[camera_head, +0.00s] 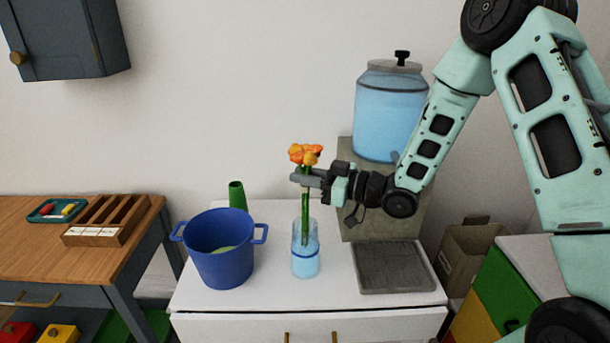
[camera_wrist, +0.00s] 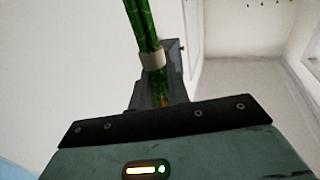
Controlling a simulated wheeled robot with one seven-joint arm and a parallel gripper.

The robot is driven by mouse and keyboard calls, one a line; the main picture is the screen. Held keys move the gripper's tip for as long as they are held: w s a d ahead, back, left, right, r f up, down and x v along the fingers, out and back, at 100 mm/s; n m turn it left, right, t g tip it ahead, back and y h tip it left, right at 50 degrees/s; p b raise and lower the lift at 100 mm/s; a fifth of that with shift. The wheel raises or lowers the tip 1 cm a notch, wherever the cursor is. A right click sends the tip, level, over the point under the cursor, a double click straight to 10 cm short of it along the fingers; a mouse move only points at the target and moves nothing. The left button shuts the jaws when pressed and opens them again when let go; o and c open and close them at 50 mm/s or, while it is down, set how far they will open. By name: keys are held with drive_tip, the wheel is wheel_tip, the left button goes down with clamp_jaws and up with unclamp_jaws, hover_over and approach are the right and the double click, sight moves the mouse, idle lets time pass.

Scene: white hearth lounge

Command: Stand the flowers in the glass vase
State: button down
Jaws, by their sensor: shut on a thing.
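The orange flowers (camera_head: 306,154) stand upright with green stems, and their lower stems reach down inside the glass vase (camera_head: 305,262). The vase stands on the white cabinet top and looks pale blue in its lower part, with a dark blue band. My gripper (camera_head: 308,178) is shut on the stems just below the blooms, above the vase rim. In the wrist view the green stems (camera_wrist: 142,25) pass between the fingers at a pale band. The blooms are mostly out of the wrist view. I cannot tell whether the stem ends touch the vase bottom.
A blue two-handled pot (camera_head: 221,262) stands left of the vase, with a green bottle (camera_head: 237,195) behind it. A large blue dispenser (camera_head: 389,108) on a grey stand and a grey tray (camera_head: 394,268) are on the right. The white cabinet top (camera_head: 270,290) is clear in front.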

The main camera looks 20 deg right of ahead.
drive_tip(key=shift+f+b, duration=1.2)
drive_tip(key=shift+f, duration=0.3)
drive_tip(key=c, duration=1.3)
unclamp_jaws()
drive_tip(key=shift+o, duration=0.2)
drive_tip(key=b+v, duration=0.3)
drive_tip(key=v, duration=1.4)
drive_tip(key=shift+d, duration=0.25)
drive_tip(key=shift+s, duration=0.1)
